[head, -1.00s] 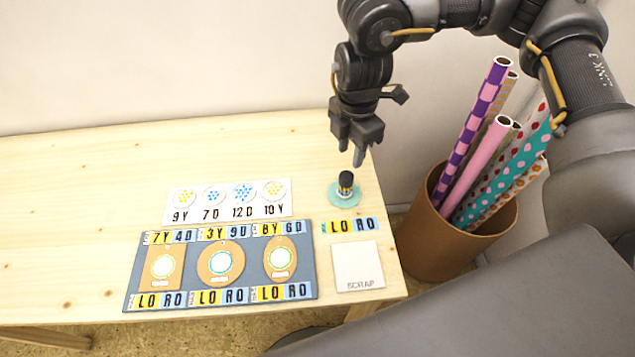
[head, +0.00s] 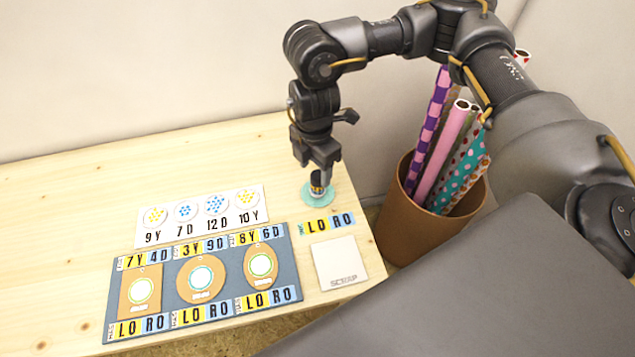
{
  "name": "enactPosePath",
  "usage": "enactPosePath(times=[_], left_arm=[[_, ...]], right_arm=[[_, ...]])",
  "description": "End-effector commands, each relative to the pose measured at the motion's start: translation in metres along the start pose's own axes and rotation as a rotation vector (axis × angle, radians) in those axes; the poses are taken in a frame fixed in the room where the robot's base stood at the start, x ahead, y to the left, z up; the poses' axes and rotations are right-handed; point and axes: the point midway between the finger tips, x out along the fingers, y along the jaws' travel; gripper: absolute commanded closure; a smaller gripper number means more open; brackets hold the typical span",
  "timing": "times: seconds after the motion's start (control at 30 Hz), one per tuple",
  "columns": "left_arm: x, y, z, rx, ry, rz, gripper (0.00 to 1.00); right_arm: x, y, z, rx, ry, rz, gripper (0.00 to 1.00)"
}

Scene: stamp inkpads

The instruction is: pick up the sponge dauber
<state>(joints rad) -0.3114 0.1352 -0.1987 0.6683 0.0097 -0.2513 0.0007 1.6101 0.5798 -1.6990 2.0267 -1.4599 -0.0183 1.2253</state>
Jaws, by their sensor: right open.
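The sponge dauber (head: 316,183) is a small dark upright cylinder with a yellowish band. It stands on a round teal pad (head: 320,204) at the right side of the table. My right gripper (head: 317,172) points down over the dauber, its fingers open around or just in front of the dauber's upper part. I cannot tell whether the fingers touch it, as they partly hide its top. My left gripper is not in view.
A blue-grey board (head: 236,284) with three brown tags lies at the front of the table. Behind it is a white card (head: 169,226) with dotted circles. A scrap square (head: 340,262) lies at the right. A brown bin (head: 420,225) of paper rolls stands beside the table. The table's left is clear.

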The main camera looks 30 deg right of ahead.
Motion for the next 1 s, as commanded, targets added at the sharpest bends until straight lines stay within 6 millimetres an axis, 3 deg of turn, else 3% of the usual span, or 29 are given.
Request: enactPosePath(times=[0.23,0.57,0.93,1.0], left_arm=[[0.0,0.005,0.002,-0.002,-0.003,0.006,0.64],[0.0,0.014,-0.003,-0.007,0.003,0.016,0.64],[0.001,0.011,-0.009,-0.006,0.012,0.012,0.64],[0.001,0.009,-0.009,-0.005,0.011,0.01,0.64]], right_arm=[[0.037,-0.004,0.005,0.002,0.0,-0.004,0.43],[0.044,-0.004,0.006,0.001,0.0,-0.001,0.43],[0.044,-0.004,0.005,0.001,0.0,-0.001,0.9],[0.044,-0.004,0.005,0.001,0.0,-0.001,0.91]])
